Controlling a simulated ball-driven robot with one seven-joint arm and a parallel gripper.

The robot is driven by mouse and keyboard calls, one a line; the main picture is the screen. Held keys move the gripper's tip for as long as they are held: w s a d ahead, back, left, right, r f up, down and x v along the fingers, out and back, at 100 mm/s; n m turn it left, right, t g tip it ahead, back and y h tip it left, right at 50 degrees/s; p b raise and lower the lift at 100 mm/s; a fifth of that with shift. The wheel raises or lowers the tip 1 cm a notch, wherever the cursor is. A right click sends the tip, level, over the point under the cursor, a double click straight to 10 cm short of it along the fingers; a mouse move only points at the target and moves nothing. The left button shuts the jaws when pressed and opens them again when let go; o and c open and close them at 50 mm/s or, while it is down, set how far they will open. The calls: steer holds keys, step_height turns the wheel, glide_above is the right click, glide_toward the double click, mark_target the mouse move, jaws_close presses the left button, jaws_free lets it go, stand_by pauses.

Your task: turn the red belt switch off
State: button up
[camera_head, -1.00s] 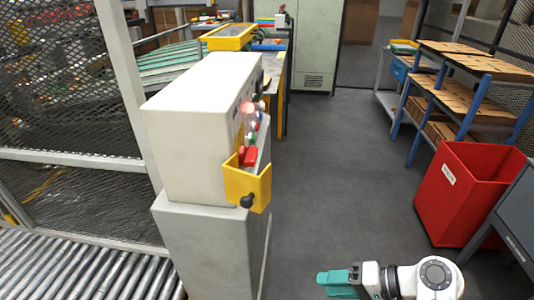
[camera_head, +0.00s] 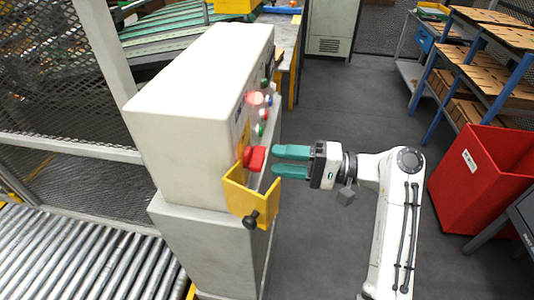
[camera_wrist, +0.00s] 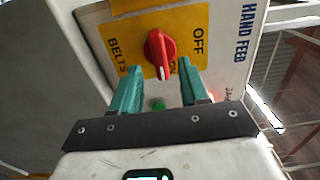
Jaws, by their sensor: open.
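The red belt switch (camera_wrist: 160,52) is a rotary knob on a yellow plate (camera_wrist: 198,18) marked BELTS, OFF and ON. Its white pointer mark faces the ON label in the wrist view. In the head view the red switch (camera_head: 254,158) sits on the right face of the white control box (camera_head: 185,110). My gripper (camera_head: 276,162) is open, its teal fingers pointing at the switch from the right. In the wrist view my gripper (camera_wrist: 158,82) has one finger on each side below the knob, with no contact visible.
A yellow guard (camera_head: 240,200) with a black knob (camera_head: 251,219) projects below the switch. A lit red lamp (camera_head: 254,99) and small buttons sit above it. A red bin (camera_head: 478,178) and shelving stand at right. A roller conveyor (camera_head: 60,262) lies at left.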

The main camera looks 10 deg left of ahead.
mark_target(255, 158)
steer(key=shift+a+p, duration=0.3)
steer(key=shift+a, duration=1.7)
jaws_close()
